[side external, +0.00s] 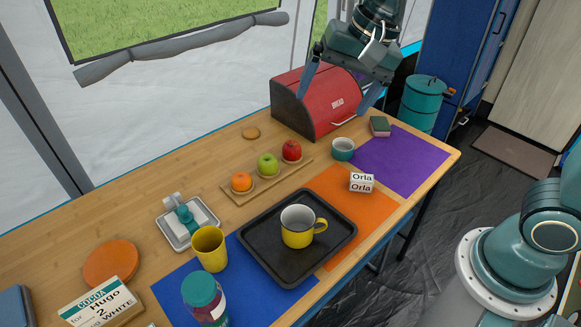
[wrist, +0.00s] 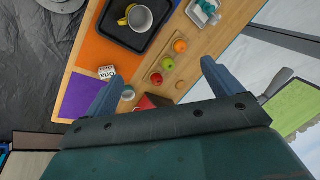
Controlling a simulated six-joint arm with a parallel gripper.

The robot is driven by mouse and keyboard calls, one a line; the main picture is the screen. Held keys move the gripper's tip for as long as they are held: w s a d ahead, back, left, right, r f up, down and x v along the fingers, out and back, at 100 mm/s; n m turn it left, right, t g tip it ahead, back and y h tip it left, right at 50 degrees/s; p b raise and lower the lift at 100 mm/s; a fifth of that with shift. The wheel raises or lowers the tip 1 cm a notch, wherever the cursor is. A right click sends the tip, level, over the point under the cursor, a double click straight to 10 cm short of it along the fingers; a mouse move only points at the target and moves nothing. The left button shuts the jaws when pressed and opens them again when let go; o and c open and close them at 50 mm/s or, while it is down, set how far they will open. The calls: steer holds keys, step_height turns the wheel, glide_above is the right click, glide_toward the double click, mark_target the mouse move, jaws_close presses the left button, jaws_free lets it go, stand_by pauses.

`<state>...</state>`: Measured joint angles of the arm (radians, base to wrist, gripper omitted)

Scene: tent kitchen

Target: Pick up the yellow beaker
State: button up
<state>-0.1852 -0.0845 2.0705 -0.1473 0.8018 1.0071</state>
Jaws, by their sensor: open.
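The yellow beaker (side external: 209,249) stands upright at the edge of the blue mat (side external: 174,289), left of the black tray, in the side external view. I cannot make it out in the wrist view. A yellow mug (side external: 297,228) with a handle and pale inside sits on the black tray (side external: 260,265); the mug also shows in the wrist view (wrist: 138,17). My gripper (side external: 338,103) is open and empty, high above the far right part of the table near the red bread bin (side external: 319,98), well away from the beaker.
A jar with a teal lid (side external: 202,290) stands in front of the beaker. Behind it is a metal dish (side external: 176,231) with a teal item. Fruit (side external: 268,166) lines a wooden board.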

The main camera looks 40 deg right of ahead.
steer(key=w+a+f+m+g, duration=0.2)
steer(key=w+a+f+m, duration=0.3)
steer(key=w+a+f, duration=0.3)
steer(key=m+g+y, duration=0.1)
steer(key=m+g, duration=0.1)
steer(key=m, duration=0.4)
glide_above(207, 245)
steer(key=s, duration=0.3)
steer(key=shift+d+f, duration=0.15)
steer(key=shift+f, duration=5.25)
steer(key=shift+d+f, duration=0.15)
steer(key=shift+f, duration=5.2)
steer(key=shift+x, duration=2.55)
steer(key=shift+w, duration=0.1)
steer(key=c, duration=1.1)
